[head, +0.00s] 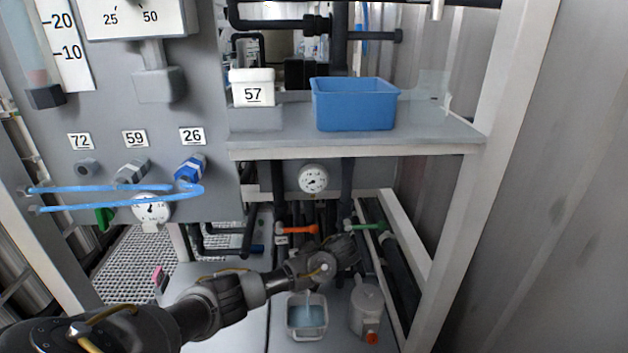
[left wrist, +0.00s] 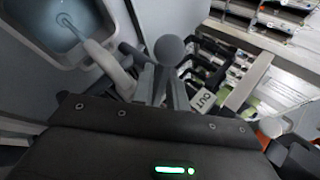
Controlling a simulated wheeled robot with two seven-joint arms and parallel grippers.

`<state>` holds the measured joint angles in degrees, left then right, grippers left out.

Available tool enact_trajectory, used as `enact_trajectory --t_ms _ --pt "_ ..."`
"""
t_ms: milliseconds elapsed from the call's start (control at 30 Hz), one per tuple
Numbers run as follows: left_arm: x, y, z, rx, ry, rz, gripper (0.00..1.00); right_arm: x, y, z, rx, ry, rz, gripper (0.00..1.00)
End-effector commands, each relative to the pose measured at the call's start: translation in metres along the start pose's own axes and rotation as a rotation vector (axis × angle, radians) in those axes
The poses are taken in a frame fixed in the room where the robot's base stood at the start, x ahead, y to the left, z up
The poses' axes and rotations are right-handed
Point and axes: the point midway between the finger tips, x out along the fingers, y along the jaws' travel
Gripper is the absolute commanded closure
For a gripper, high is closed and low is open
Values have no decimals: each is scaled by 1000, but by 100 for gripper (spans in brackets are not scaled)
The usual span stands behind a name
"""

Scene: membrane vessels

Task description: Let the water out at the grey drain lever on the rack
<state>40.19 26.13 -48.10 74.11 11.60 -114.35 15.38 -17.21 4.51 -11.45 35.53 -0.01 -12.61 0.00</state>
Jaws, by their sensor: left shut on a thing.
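My left gripper (head: 345,248) reaches under the shelf, among the pipes above the water tub. In the left wrist view its fingers (left wrist: 163,88) are shut on the grey drain lever (left wrist: 169,50), whose round knob sticks out beyond them. The lever is hidden behind my gripper in the head view. Beside it a grey spout (left wrist: 108,65) points over the tub (left wrist: 60,50). A pale stream runs from the spout into the tub, which also shows in the head view (head: 307,330) with bluish water in it. My right gripper is in neither view.
An orange-handled valve (head: 297,229) and a green-handled valve (head: 366,227) sit close to my gripper. A grey canister (head: 365,306) stands right of the tub. The shelf (head: 430,125) above carries a blue bin (head: 355,104). An OUT label (left wrist: 205,100) is near the lever.

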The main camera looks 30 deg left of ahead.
Motion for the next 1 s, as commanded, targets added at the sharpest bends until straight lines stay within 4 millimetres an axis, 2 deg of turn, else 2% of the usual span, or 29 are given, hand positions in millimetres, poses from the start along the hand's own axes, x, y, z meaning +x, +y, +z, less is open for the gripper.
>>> enact_trajectory --t_ms 33,433,700,867,1000 --pt "4 2 6 23 -21 -8 100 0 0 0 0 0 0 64" --pt "5 1 6 31 -13 -8 100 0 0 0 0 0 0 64" --pt "16 -10 4 246 212 -6 100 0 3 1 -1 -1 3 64" --pt "16 -12 3 278 246 -4 100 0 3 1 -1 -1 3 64" --pt "23 -18 0 393 367 -2 100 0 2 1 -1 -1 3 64"
